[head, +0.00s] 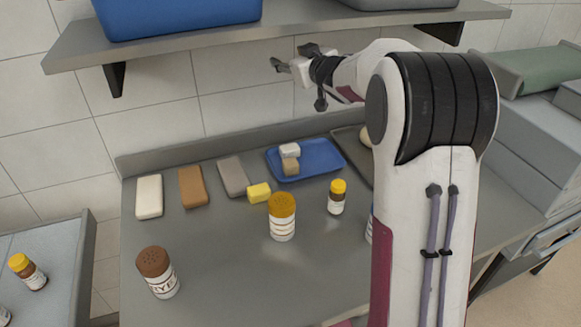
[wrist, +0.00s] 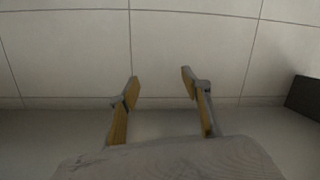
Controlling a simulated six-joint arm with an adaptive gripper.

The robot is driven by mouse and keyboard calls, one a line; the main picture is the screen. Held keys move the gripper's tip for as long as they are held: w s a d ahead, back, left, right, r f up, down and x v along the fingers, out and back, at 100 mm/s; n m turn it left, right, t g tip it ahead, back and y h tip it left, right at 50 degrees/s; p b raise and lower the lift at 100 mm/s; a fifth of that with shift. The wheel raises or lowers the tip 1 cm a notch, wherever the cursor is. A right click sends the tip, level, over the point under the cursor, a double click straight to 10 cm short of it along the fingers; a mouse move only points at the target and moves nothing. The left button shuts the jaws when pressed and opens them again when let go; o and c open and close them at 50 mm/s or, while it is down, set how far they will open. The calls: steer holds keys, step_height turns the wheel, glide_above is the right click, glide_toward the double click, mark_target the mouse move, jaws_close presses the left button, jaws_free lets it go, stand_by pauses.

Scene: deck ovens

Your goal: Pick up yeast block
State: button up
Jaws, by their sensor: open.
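My gripper (head: 294,66) is raised near the back wall, just under the wall shelf and above the blue tray. In the wrist view my gripper (wrist: 160,82) is open, with nothing between its fingers. No block is labelled as yeast, so I cannot tell for sure which one it is. A tan cube (head: 291,167) and a whitish cube (head: 289,150) are together on the blue tray (head: 322,157); the whitish one appears to overlap or rest on the tan one. A yellow cube (head: 259,193) lies just left of the tray.
Cream (head: 149,197), brown (head: 193,187) and grey (head: 232,176) bars lie at the left. A brown-lidded shaker (head: 157,272), a yellow-lidded shaker (head: 282,217) and a small bottle (head: 337,197) stand nearer. The wall shelf (head: 200,42) overhangs the back. Front middle counter is clear.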

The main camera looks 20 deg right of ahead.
steer(key=w+f+n+y, duration=0.4)
steer(key=n+g+y, duration=0.6)
steer(key=g+y, duration=0.1)
steer(key=g, duration=0.3)
glide_toward(292, 162)
steer(key=shift+w+a+f, duration=0.25)
steer(key=shift+a+f, duration=0.05)
steer(key=shift+f, duration=0.05)
steer(key=shift+x, duration=1.35)
steer(key=shift+a, duration=0.15)
steer(key=shift+x, duration=2.45)
steer(key=shift+r, duration=0.1)
